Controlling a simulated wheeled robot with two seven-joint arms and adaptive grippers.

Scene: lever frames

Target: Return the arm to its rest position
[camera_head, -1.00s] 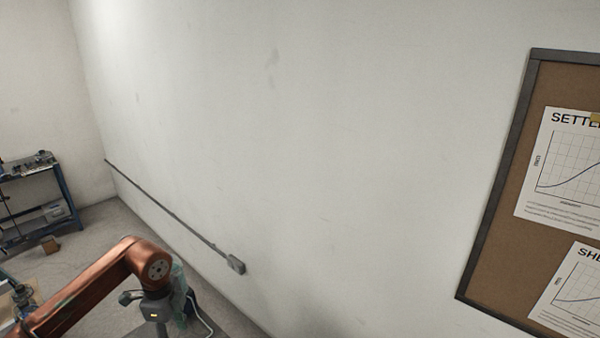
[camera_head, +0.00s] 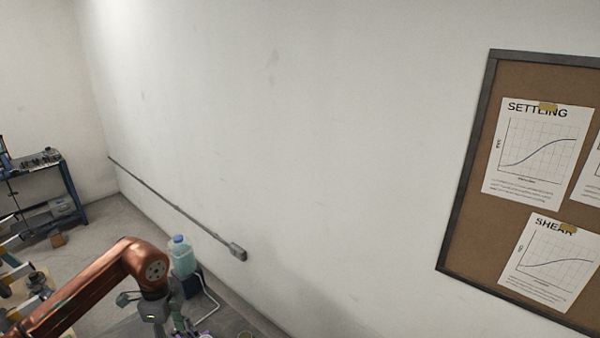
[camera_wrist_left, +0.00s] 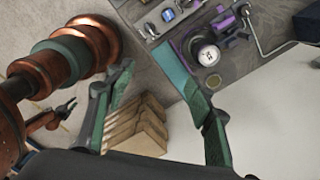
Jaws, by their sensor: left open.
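My copper-coloured arm (camera_head: 100,287) enters the head view from the lower left and bends at a joint near the bottom. Beyond the fingers are a grey work surface (camera_wrist_left: 165,55) and a stepped wooden block (camera_wrist_left: 140,127).
A blue-capped bottle (camera_head: 181,258) stands beyond my arm's joint. A blue bench (camera_head: 70,190) is at the far left, a notice board (camera_head: 475,160) on the right wall.

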